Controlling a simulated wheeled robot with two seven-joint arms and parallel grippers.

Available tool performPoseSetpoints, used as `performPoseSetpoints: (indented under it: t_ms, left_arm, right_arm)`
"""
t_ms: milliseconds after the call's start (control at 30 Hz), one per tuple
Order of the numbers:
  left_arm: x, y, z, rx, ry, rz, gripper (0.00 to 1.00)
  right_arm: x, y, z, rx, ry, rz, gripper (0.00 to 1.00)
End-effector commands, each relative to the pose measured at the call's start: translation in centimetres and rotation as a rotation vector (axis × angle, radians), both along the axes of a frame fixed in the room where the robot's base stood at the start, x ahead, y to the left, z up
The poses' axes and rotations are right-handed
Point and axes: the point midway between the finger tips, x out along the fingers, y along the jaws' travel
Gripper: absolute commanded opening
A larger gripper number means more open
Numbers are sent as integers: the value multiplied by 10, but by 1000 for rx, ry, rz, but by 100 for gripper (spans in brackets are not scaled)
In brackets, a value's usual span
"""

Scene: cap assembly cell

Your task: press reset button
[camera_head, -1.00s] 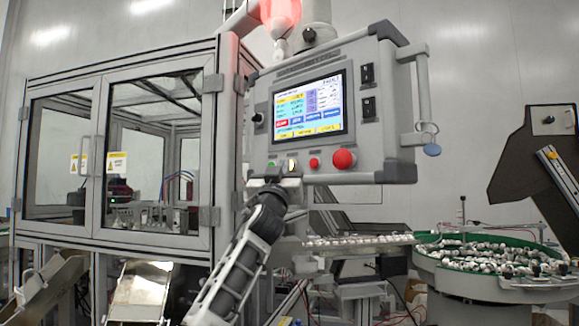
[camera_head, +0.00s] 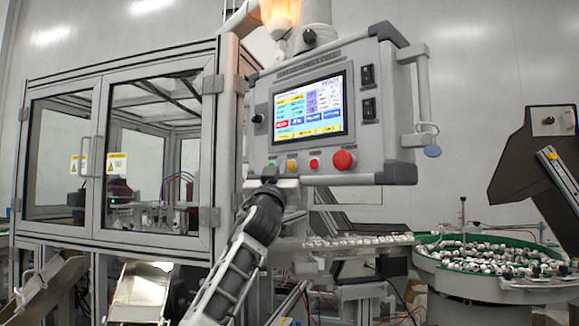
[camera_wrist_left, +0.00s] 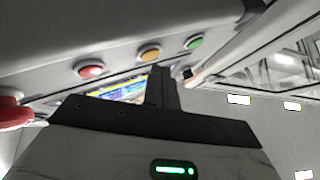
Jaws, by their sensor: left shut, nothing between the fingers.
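The control panel (camera_head: 375,140) carries a row of buttons under its screen (camera_head: 308,108): a green button (camera_head: 271,166), a yellow button (camera_head: 291,165), a small red button (camera_head: 314,164) and a large red mushroom button (camera_head: 344,160). Their labels are too small to read, so I cannot tell by label which is reset. My left gripper (camera_head: 270,180) is just below the green and yellow buttons. In the left wrist view its shut, empty fingers (camera_wrist_left: 162,78) point toward the yellow button (camera_wrist_left: 149,52), apparently a little apart from it. My right gripper is not in view.
A glazed machine cabinet (camera_head: 212,150) stands left of the panel. A signal lamp (camera_head: 280,14) glows orange above it. A tray of small parts (camera_head: 358,241) and a green-rimmed round feeder (camera_head: 430,252) lie below and to the right.

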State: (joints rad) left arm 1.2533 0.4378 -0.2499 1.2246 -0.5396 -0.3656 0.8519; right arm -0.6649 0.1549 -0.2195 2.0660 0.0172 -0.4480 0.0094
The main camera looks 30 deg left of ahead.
Motion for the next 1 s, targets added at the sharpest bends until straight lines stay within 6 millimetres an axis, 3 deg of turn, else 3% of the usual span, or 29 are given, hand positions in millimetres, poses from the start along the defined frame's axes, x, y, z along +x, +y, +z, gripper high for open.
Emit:
performPoseSetpoints:
  t_ms: [233, 733, 1000]
  left_arm:
    - [-3, 2, 0, 0, 0, 4, 0]
    - [-51, 13, -1, 1, -1, 3, 0]
    - [-58, 14, 0, 0, 1, 1, 0]
  right_arm:
    - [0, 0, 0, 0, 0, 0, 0]
    - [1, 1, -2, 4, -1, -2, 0]
    - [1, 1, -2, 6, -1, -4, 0]
